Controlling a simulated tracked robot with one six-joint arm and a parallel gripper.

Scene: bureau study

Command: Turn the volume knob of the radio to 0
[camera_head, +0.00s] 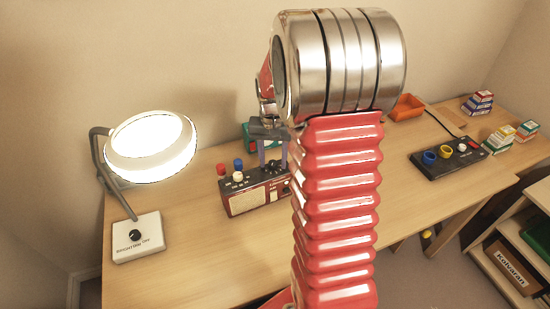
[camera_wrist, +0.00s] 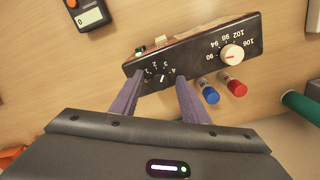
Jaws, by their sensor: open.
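The radio (camera_head: 245,198) is a dark box with a reddish front, standing on the desk left of my arm. In the wrist view the radio (camera_wrist: 205,50) shows a white tuning knob (camera_wrist: 232,53) and, at its other end, a numbered volume scale. The volume knob (camera_wrist: 162,78) is dark with a white mark; the number it points to is too small to tell. My gripper (camera_wrist: 160,82) is open, its two purple-grey fingers on either side of the volume knob. Contact cannot be told. In the head view my gripper (camera_head: 273,152) is over the radio's right end, partly hidden by my arm.
A lit lamp (camera_head: 150,146) with a white base (camera_head: 137,238) is at left. A black panel (camera_head: 447,158), an orange tray (camera_head: 407,107) and small boxes (camera_head: 499,139) are at right. The front-left desk is clear.

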